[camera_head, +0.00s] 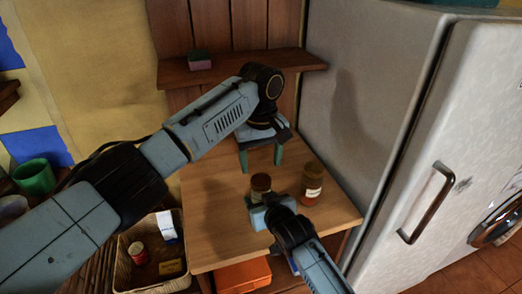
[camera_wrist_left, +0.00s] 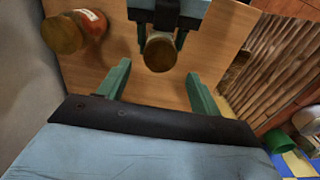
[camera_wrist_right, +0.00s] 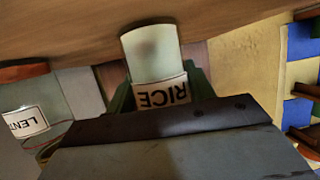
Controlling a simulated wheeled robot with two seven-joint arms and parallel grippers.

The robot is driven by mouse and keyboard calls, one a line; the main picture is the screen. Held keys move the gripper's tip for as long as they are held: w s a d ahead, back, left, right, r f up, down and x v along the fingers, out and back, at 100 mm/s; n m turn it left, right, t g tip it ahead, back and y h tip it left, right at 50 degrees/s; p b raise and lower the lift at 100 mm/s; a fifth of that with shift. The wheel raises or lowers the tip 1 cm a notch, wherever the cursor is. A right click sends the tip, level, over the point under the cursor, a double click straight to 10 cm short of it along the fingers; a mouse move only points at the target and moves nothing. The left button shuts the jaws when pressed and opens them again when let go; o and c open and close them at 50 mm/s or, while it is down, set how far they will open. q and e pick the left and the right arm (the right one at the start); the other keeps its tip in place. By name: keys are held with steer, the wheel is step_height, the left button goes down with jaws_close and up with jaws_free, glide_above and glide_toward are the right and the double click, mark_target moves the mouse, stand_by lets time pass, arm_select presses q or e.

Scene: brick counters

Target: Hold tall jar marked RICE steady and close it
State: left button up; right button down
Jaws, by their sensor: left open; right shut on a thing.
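The RICE jar (camera_wrist_right: 155,62) is pale, with its label upside down in the right wrist view. It stands upright on the wooden counter (camera_head: 205,215), with a round brown top (camera_head: 261,182) that also shows in the left wrist view (camera_wrist_left: 160,53). I cannot tell how firmly that top sits. My right gripper (camera_head: 262,200) is shut on the jar from the front side. My left gripper (camera_head: 261,158) is open and empty, pointing down above and behind the jar. In the left wrist view its green fingers flank the jar's top, without visible contact.
A second jar (camera_head: 312,184), labelled LEN... in the right wrist view (camera_wrist_right: 25,120), stands to the right with a brown lid. A fridge (camera_head: 395,130) bounds the right side. A shelf (camera_head: 225,70) holds a sponge behind. A basket (camera_head: 150,283) sits front left. The counter's left part is clear.

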mark_target(261, 180)
arm_select(q)
steer(key=shift+f, duration=2.65)
steer(key=shift+c, duration=0.4)
steer(key=c, duration=0.9)
steer(key=m, duration=0.6)
steer(key=shift+m, duration=0.4)
steer(key=o, duration=1.1)
